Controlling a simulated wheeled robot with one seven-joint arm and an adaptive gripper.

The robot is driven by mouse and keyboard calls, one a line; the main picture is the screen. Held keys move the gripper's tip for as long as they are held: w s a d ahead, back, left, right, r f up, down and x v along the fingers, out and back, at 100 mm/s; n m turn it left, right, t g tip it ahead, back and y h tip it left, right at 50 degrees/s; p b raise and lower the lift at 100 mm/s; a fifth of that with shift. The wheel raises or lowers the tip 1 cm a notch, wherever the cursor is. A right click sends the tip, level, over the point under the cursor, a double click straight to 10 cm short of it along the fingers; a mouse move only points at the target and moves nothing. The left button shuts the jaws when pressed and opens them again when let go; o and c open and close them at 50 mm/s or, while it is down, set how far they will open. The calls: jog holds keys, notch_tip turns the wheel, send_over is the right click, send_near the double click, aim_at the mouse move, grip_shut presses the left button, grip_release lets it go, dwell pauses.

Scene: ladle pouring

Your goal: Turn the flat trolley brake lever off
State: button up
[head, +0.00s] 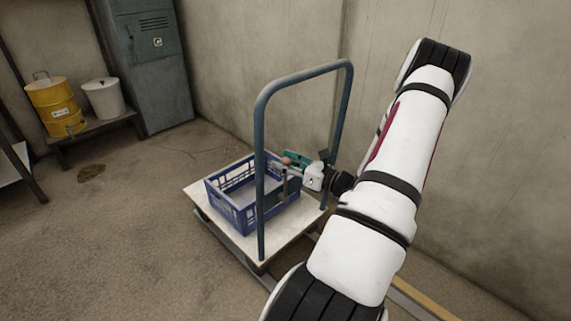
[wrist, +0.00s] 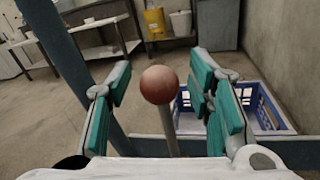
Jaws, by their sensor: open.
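The flat trolley (head: 283,240) has a pale deck and a tall blue-grey push handle (head: 260,150). Its brake lever shows in the wrist view as a grey rod with a reddish-brown ball knob (wrist: 159,85). The knob is also just visible in the head view (head: 287,161). My gripper (head: 294,160) reaches in by the push handle, above the deck. In the wrist view its teal-padded fingers (wrist: 160,72) are open, one on each side of the knob. Gaps show between the knob and both fingers. The lever's lower end is hidden by my gripper body.
A blue crate (head: 235,213) stands on the deck behind the handle. A yellow drum (head: 56,103) and a white bucket (head: 104,98) stand on a low bench by a grey cabinet (head: 150,70). The wall is close on the right; the floor at left is mostly clear.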

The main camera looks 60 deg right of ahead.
grip_shut()
jog(key=shift+d, duration=0.1)
jog(key=shift+s+d+m+p, duration=0.2)
jog(key=shift+d+m+p, duration=0.4)
jog(key=shift+d, duration=0.05)
jog(key=s+d+f+m+t+h, duration=0.1)
jog(key=s+d+f+m+h, duration=0.1)
jog(key=d+f+m, duration=0.5)
jog(key=shift+s+d+f+m+t, duration=0.2)
jog(key=shift+s+d+m+t, duration=0.2)
jog(key=shift+d+m, duration=1.8)
jog(key=shift+a, duration=0.15)
